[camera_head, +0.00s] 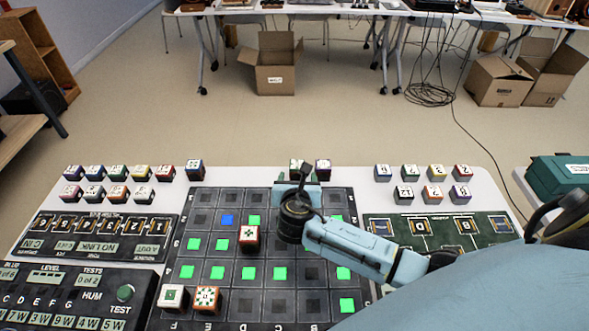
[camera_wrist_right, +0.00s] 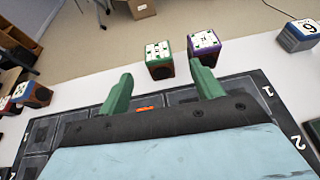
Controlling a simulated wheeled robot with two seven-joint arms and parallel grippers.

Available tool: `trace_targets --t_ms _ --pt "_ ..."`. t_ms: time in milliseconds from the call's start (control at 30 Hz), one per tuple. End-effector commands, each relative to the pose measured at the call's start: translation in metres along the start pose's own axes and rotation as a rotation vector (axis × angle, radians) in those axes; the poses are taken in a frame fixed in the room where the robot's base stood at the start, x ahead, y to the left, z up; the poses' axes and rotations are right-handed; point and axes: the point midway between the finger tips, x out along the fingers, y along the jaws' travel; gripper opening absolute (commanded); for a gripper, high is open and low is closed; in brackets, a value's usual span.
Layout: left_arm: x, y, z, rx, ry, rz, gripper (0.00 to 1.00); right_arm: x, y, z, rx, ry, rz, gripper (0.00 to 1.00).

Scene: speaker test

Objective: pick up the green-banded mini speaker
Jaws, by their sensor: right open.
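The green-banded mini speaker (camera_wrist_right: 158,60) is a small cube with a pale, marked top and a dark front. It stands just past the board's far edge, beside a purple-banded cube (camera_wrist_right: 204,43) on its right. In the head view the green-banded speaker (camera_head: 296,164) is partly hidden by my right arm. My right gripper (camera_wrist_right: 163,84) is open, its two green fingers apart with nothing between them. The speaker lies ahead of the fingertips, between their lines and nearer the right one. My left gripper is not in view.
A dark grid board (camera_head: 203,197) with lit green squares carries several cubes. More cubes stand in groups at the table's far left and right. A control panel (camera_head: 70,300) lies at the left. A teal case (camera_head: 555,176) is at the right.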

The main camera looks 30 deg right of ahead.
Motion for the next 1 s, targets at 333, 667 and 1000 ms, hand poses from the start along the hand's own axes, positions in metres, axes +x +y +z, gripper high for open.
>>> trace_targets --t_ms 333,667,1000 --pt "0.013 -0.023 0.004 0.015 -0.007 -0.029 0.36 0.04 0.0 0.0 0.001 0.0 -0.001 0.65" --pt "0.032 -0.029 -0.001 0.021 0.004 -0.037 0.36 0.084 0.003 -0.002 0.001 0.0 -0.001 0.65" --pt "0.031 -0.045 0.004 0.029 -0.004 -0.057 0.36 0.088 0.003 0.0 0.001 0.0 0.001 0.6"
